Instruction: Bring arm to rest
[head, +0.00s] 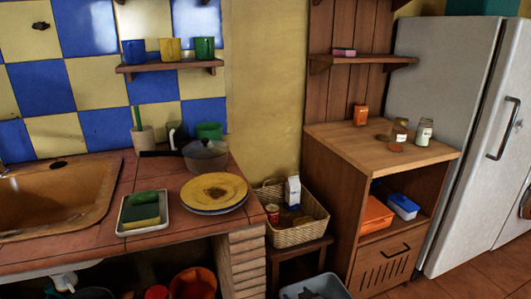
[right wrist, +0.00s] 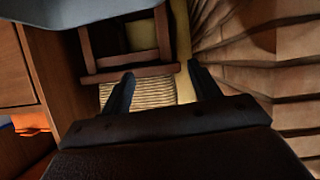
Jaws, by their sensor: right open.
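My right gripper (right wrist: 158,82) shows only in the right wrist view. Its two dark fingers are spread apart, and no object shows held between them. Beyond the fingers are the wicker basket (right wrist: 140,93) and a wooden stool (right wrist: 128,72), seen upside down. In the head view the basket (head: 299,231) stands on the low stool (head: 288,254), between the brick counter and the wooden cabinet. It holds a white carton (head: 292,192) and a few small items. I cannot make out either gripper in the head view. My left gripper is not in view.
The brick pillar (head: 243,262) of the tiled counter (head: 85,180) is left of the basket; the cabinet (head: 335,192) is right. A grey bin (head: 315,287) is in front, at the bottom edge. A fridge (head: 445,100) stands far right. Open floor (head: 440,288) shows bottom right.

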